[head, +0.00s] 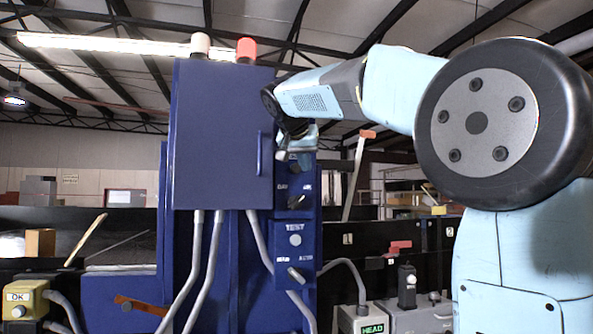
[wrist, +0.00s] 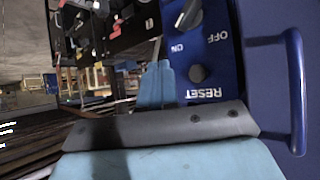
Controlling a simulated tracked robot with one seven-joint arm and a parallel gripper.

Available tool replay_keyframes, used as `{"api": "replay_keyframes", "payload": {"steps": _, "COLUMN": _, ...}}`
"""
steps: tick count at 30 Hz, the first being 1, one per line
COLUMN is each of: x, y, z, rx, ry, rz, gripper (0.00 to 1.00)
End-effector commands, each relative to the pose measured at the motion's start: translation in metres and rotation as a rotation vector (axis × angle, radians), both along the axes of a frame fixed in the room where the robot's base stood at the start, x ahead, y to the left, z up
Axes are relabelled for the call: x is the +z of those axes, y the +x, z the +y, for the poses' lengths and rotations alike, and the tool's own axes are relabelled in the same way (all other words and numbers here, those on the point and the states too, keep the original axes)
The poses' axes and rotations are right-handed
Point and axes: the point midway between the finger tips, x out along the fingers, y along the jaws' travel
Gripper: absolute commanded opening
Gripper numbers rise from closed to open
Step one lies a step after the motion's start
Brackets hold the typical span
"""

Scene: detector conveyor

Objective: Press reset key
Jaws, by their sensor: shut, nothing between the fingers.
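The reset key (wrist: 198,73) is a dark round button on the blue panel. It shows in the wrist view above its upside-down RESET label (wrist: 204,93). My gripper (wrist: 157,68) is shut and empty, its light blue fingers overlapping the panel's edge just left of the key in that view. I cannot tell whether they touch the panel. In the head view my gripper (head: 301,138) is at the upper part of the panel (head: 296,222), beside the blue cabinet; the reset key is not clear there.
The blue cabinet (head: 222,135) has a protruding handle (wrist: 293,90) close to my gripper. Below on the panel are a TEST button (head: 295,240) and a lever switch (head: 296,275). Grey conduits (head: 208,265) run down the front.

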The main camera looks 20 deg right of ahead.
Motion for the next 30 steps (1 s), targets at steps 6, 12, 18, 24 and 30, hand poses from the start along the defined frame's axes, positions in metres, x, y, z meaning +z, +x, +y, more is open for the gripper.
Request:
{"api": "replay_keyframes", "payload": {"steps": 6, "x": -0.001, "y": 0.026, "z": 0.0, "rx": 0.001, "ry": 0.0, "rz": 0.001, "gripper": 0.0}}
{"api": "replay_keyframes", "payload": {"steps": 12, "x": -0.001, "y": 0.05, "z": 0.0, "rx": 0.001, "ry": 0.0, "rz": 0.001, "gripper": 0.0}}
{"api": "replay_keyframes", "payload": {"steps": 18, "x": -0.001, "y": 0.069, "z": 0.0, "rx": 0.001, "ry": 0.0, "rz": 0.001, "gripper": 0.0}}
{"api": "replay_keyframes", "payload": {"steps": 24, "x": 0.0, "y": 0.078, "z": 0.0, "rx": 0.001, "ry": 0.0, "rz": 0.0, "gripper": 0.0}}
{"api": "replay_keyframes", "payload": {"steps": 30, "x": 0.0, "y": 0.079, "z": 0.001, "rx": 0.001, "ry": 0.0, "rz": 0.0, "gripper": 0.0}}
